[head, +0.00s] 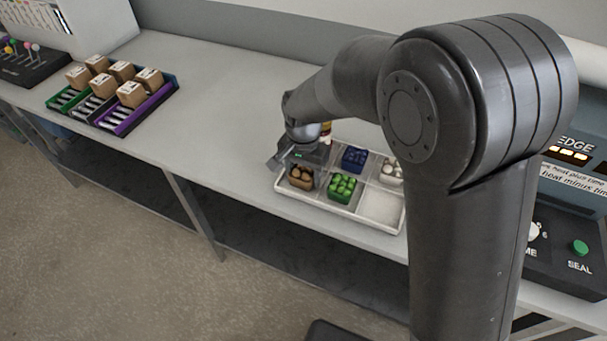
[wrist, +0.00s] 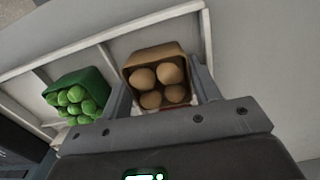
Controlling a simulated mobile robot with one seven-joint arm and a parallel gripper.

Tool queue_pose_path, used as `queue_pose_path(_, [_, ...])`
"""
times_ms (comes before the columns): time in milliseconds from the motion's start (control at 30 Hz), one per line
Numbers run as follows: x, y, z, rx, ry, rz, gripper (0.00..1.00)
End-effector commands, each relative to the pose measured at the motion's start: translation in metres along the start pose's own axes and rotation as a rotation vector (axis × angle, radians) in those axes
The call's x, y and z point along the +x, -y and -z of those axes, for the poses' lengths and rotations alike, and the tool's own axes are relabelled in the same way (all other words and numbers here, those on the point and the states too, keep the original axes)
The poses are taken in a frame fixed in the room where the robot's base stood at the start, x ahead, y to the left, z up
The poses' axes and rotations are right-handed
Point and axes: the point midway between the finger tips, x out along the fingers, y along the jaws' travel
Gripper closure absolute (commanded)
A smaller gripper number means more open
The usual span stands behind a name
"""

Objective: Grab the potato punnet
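The potato punnet, a brown box of several round brown potatoes, sits in the front-left compartment of the white divided tray (head: 365,222). It shows in the head view (head: 300,178) and near the middle of the wrist view (wrist: 153,56). My gripper (head: 290,157) is low over that end of the tray. In the wrist view my gripper (wrist: 162,92) has its two fingers apart, one on each side of the potato punnet. A gap shows at the right finger; contact at the left finger is unclear.
A green punnet (head: 341,189) stands beside the potatoes, with a blue punnet (head: 354,158) and a white-filled one (head: 391,172) behind. The sealing machine (head: 560,235) is at the right. Bins with small boxes (head: 132,94) stand at the left; the bench between is clear.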

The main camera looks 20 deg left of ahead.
Motion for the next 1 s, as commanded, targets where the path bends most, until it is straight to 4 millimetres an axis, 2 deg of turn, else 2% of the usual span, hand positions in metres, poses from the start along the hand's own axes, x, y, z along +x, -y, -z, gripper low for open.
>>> queue_pose_path(67, [0.0,0.0,0.0,0.0,0.0,0.0,0.5])
queue_pose_path(333, [0.0,0.0,0.0,0.0,0.0,0.0,0.72])
queue_pose_path(567, [-0.001,0.0,0.0,0.0,0.0,0.001,0.73])
queue_pose_path(733, [-0.009,0.0,0.0,0.0,-0.001,0.001,0.73])
queue_pose_path(933, [-0.041,0.001,0.001,0.001,-0.003,0.004,0.73])
queue_pose_path(1000, [-0.05,-0.014,0.004,0.006,-0.002,0.002,0.73])
